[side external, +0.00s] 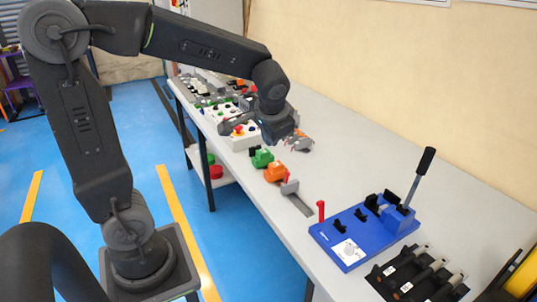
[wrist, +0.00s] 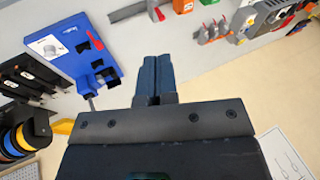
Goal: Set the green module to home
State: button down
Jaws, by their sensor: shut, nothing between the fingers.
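The green module (side external: 262,158) is a small block with a black part on top. It stands near the table's front edge in the side external view, beside the orange module (side external: 275,172). In the wrist view only a sliver of green (wrist: 208,2) shows at the top edge. My gripper (side external: 279,135) is above the table, behind and to the right of the green module, apart from it. In the wrist view my gripper's two fingers (wrist: 154,75) are together with nothing between them. The setting of the green module's black part is too small to read.
A grey module (side external: 290,187) with a red lever stands near a grey rail. A blue bender (side external: 350,240) with an upright black handle is at the right, beside black-handled tools (side external: 415,275). A control box (side external: 240,137) and orange-grey tool (side external: 300,142) lie farther back.

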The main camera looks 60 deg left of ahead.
jog(key=w+a+f+g+y, duration=0.2)
jog(key=w+a+f+y, duration=0.1)
jog(key=w+a+f, duration=0.4)
jog(key=y, duration=0.2)
send_near(262, 150)
jog(key=shift+m+g, duration=0.3)
jog(key=shift+g, duration=0.1)
jog(key=f, duration=0.1)
jog(key=a+f, duration=0.1)
jog(key=f, duration=0.1)
jog(key=a+f, duration=0.1)
jog(key=f, duration=0.1)
jog(key=shift+w+a+f, duration=0.2)
jog(key=shift+w+a, duration=0.05)
jog(key=shift+w, duration=0.05)
jog(key=shift+a, duration=2.5)
